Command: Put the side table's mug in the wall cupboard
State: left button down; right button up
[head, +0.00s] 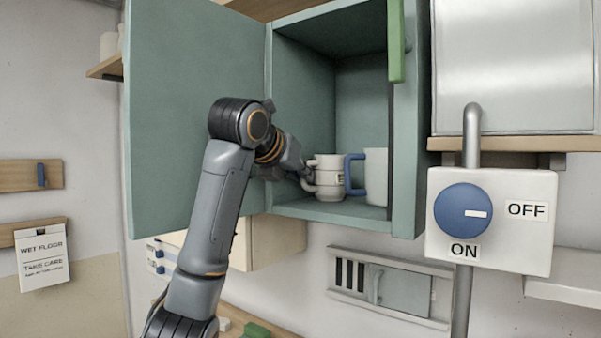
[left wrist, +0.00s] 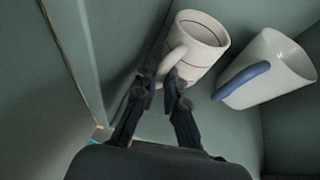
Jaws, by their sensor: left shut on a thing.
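A cream mug (head: 331,180) with thin dark lines is inside the green wall cupboard (head: 305,110), upright at its floor. It also shows in the left wrist view (left wrist: 205,42). My left gripper (head: 306,177) reaches in past the open door and is shut on this mug's handle; its fingertips in the left wrist view (left wrist: 163,88) are at the handle. The fingers are partly hidden in the head view. A white mug with a blue handle (head: 376,176) stands to the right, close beside the cream mug. My right gripper is not in view.
The cupboard door (head: 190,110) stands open at the left. A switch box (head: 490,220) with a blue knob and a pipe stand right of the cupboard. The cupboard's upper space is clear.

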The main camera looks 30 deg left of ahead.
pick_arm(q)
jog(key=c, duration=1.4)
grip_release()
jog(key=shift+s, duration=0.1)
jog(key=shift+f, duration=0.1)
jog(key=shift+s+r, duration=0.15)
jog(key=shift+r, duration=0.05)
jog(key=b+v, duration=0.5)
jog(key=v, duration=0.6)
jog(key=shift+s, duration=0.3)
jog(key=shift+r, duration=0.1)
